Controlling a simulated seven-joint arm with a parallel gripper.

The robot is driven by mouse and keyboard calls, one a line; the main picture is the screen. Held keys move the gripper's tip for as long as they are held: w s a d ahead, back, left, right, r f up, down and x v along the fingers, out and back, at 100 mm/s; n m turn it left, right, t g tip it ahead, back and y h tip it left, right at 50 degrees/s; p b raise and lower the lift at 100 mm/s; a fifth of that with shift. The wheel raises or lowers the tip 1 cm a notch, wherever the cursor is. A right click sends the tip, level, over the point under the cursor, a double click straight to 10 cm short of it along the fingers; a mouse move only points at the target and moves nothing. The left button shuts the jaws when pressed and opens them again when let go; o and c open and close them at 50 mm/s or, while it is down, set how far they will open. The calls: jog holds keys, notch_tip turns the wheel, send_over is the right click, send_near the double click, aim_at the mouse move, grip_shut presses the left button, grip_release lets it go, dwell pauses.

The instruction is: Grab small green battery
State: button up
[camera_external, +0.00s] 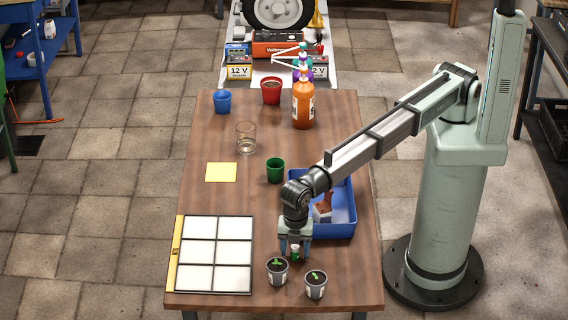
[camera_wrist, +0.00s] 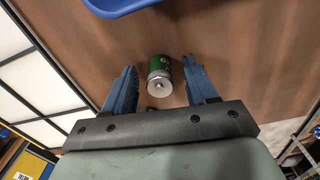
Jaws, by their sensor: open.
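In the wrist view the battery (camera_wrist: 160,75) sits between the two blue fingers, with a gap on each side. My gripper (camera_external: 295,250) points down over it in the external view, and it also shows in the wrist view (camera_wrist: 163,80). The fingers are apart and hold nothing. They partly hide the battery in the external view.
Two small potted plants (camera_external: 277,270) (camera_external: 316,285) stand just in front of my gripper. A blue bin (camera_external: 343,208) with items is behind it to the right. A white-panelled case (camera_external: 215,256) lies to the left. A green cup (camera_external: 275,170) stands farther back.

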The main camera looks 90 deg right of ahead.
grip_shut()
dwell(0.5)
